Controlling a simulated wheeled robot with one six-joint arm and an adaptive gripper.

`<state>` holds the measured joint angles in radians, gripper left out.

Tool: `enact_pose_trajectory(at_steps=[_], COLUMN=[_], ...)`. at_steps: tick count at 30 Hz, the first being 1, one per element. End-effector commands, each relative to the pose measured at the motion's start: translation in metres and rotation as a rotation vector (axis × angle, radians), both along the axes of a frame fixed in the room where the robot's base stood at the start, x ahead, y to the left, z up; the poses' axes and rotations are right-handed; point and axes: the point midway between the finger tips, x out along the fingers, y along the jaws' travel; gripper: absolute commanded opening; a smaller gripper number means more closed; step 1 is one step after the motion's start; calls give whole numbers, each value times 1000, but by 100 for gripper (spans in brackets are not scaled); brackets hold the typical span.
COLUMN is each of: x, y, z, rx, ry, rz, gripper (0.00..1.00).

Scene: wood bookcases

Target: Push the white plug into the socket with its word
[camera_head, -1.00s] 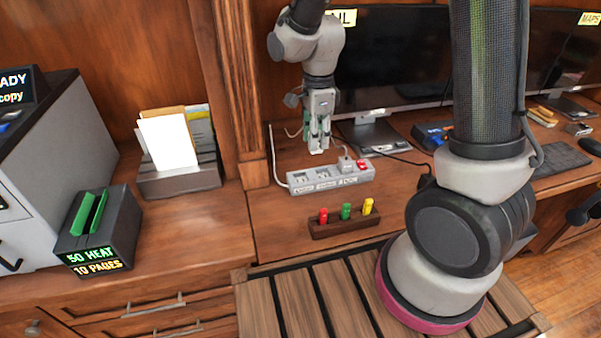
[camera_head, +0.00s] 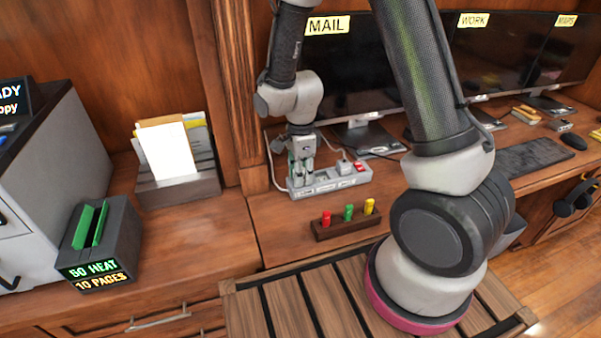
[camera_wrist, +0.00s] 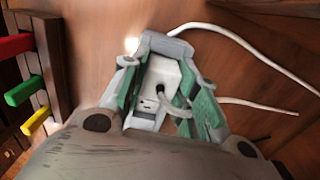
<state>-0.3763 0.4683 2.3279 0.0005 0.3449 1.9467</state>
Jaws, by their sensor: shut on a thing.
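The white plug (camera_wrist: 163,72) sits between the green-lined fingers of my gripper (camera_wrist: 165,60), which are shut on it. A grey cord runs out of the plug toward the camera. In the head view my gripper (camera_head: 302,182) points down at the left part of the pale power strip (camera_head: 345,181); its fingers hide the plug and the sockets there. I cannot tell whether the plug is inside a socket or just above it. The labels along the strip's front are too small to read.
Another plug (camera_head: 343,166) and a red switch (camera_head: 359,167) are at the strip's right end. In front stands a dark rack (camera_head: 345,230) with red, green and yellow pegs. A letter holder (camera_head: 180,188) stands at left, monitors (camera_head: 345,85) behind. Bare desk lies left of the rack.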

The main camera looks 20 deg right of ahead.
Motion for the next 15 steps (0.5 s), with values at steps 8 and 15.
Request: enact_pose_trajectory(at_steps=[8,15], x=[0,0], y=[0,0], z=[-2,-2], rx=[0,0], ry=[0,0], rz=[0,0], gripper=[35,51])
